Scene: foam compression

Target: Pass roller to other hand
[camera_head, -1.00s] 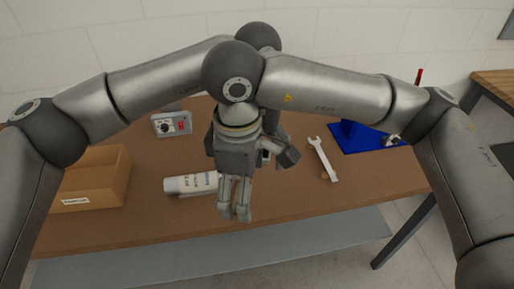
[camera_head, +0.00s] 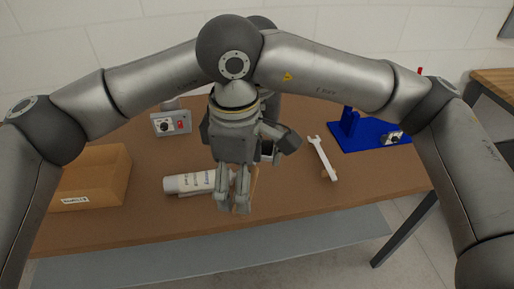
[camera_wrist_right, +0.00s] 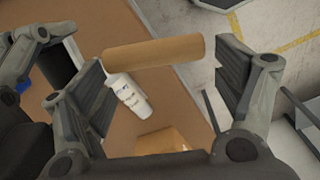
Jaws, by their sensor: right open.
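The roller is a plain tan cylinder (camera_wrist_right: 155,53) lying across the gap between the fingers of my right gripper (camera_wrist_right: 170,95) in the right wrist view. Those fingers are open, apart on either side of it. In the head view my right gripper (camera_head: 234,205) hangs in the middle, pointing down, and a narrow tan strip of the roller (camera_head: 254,178) shows beside its fingers. My left gripper (camera_head: 285,140) is behind it, mostly hidden. Part of it shows at the upper left of the right wrist view (camera_wrist_right: 38,48); its hold on the roller is hidden.
A white labelled tube (camera_head: 188,183) lies left of the grippers. A cardboard box (camera_head: 105,178) stands at the left and a grey device (camera_head: 172,124) behind. A wrench (camera_head: 322,158) and a blue fixture (camera_head: 360,138) are right. The table's (camera_head: 370,182) front right is clear.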

